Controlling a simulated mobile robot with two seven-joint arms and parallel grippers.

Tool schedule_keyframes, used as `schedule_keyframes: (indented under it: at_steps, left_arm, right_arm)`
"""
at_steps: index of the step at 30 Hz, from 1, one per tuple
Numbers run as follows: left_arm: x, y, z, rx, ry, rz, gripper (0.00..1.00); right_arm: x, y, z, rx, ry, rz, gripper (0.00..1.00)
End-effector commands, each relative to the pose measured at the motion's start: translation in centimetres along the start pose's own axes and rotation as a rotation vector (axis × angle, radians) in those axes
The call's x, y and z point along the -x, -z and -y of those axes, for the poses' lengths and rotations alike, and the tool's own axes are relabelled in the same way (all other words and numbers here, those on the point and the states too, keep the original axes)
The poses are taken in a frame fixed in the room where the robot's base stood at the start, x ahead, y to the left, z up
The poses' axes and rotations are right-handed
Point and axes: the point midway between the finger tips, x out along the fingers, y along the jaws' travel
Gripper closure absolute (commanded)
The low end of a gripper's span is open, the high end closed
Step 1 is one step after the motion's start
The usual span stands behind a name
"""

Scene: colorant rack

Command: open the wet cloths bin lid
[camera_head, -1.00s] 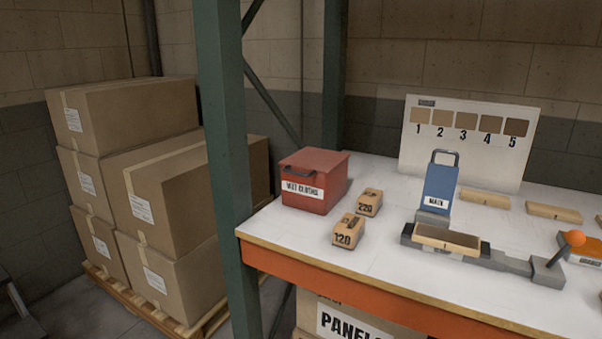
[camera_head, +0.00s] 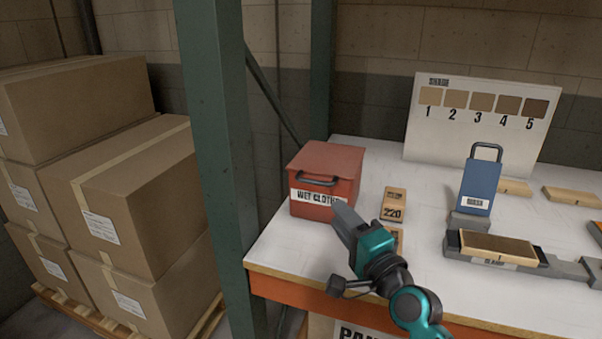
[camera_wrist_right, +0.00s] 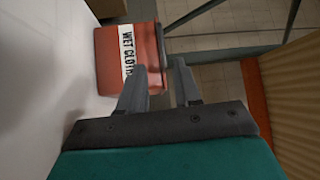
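The red wet cloths bin (camera_head: 325,200) stands at the left end of the white shelf top, its lid (camera_head: 332,158) down. A dark handle (camera_head: 316,181) sits on its front above the white label. My right gripper (camera_head: 340,210) is in front of the bin, its fingers pointing at the label and covering part of it. In the right wrist view the fingers (camera_wrist_right: 158,80) are apart with nothing clearly between them, and the bin (camera_wrist_right: 148,58) lies just beyond, turned sideways. I cannot tell whether a finger touches it. My left gripper is not in view.
A block marked 220 (camera_head: 393,205) stands right of the bin; another block is mostly hidden behind my right gripper. A green post (camera_head: 222,150) rises left of the shelf, beside stacked cartons (camera_head: 130,200).

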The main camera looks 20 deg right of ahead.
Motion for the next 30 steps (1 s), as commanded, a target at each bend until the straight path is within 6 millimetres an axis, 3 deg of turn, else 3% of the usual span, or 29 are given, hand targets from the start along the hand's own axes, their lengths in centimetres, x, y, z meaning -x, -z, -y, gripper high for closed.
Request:
schedule_keyframes:
  at_steps: [5, 21, 30]
  left_arm:
    - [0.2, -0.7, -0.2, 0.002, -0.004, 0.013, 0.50]
    - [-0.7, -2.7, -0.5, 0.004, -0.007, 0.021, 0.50]
    - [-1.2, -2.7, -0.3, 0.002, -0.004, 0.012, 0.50]
  right_arm:
    - [-1.5, 0.0, 0.0, 0.000, 0.002, -0.001, 0.67]
    - [-10.8, 0.0, -0.2, 0.001, 0.001, 0.000, 0.67]
    - [-12.8, 0.0, -0.1, 0.002, -0.001, 0.001, 0.67]
